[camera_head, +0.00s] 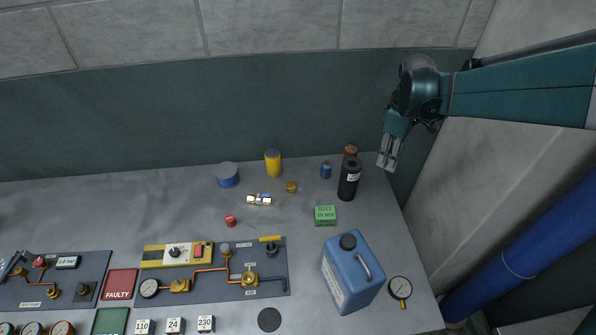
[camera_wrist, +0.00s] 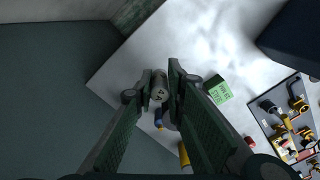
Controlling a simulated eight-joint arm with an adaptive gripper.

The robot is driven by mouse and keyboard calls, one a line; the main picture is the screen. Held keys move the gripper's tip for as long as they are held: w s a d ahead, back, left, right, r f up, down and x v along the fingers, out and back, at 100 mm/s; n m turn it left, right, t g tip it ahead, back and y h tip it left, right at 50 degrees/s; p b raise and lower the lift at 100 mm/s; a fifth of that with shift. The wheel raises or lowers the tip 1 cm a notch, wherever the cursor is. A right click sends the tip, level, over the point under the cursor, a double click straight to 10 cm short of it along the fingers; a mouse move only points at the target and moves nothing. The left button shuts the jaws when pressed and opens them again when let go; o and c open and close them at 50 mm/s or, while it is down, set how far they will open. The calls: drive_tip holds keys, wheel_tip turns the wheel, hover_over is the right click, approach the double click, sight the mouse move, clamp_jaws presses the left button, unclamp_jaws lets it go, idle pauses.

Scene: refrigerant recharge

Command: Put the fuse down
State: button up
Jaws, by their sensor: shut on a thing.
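My gripper (camera_head: 386,166) hangs in the air near the back right corner of the bench, pointing down, to the right of the black canister in the head view. In the wrist view its two fingers (camera_wrist: 160,84) are closed around a small grey-beige cylinder (camera_wrist: 160,92), which appears to be the fuse. The fingers hide its sides. In the head view I cannot make out the fuse between the fingers. Bench surface shows below and around the fingertips in the wrist view.
Close to my gripper stand a black canister (camera_head: 348,181), a brown-topped jar (camera_head: 350,150) and a small blue bottle (camera_head: 326,170). A green box (camera_head: 325,215), blue jug (camera_head: 350,276) and gauge (camera_head: 400,289) lie nearer the front. A red FAULTY pad (camera_head: 120,284) is at the left.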

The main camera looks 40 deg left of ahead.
wheel_tip(320, 180, up, 3)
drive_tip(key=shift+r, duration=0.1)
drive_tip(key=shift+a, duration=0.5)
drive_tip(key=s+a+n, duration=0.3)
drive_tip(key=a+n, duration=0.3)
drive_tip(key=a, duration=0.9)
drive_tip(key=s+a+n, duration=0.3)
drive_tip(key=a+n, duration=0.3)
drive_tip(key=a, duration=0.9)
wheel_tip(320, 180, down, 11)
drive_tip(key=shift+a, duration=0.3)
drive_tip(key=shift+f, duration=3.2)
drive_tip(key=shift+f, duration=0.1)
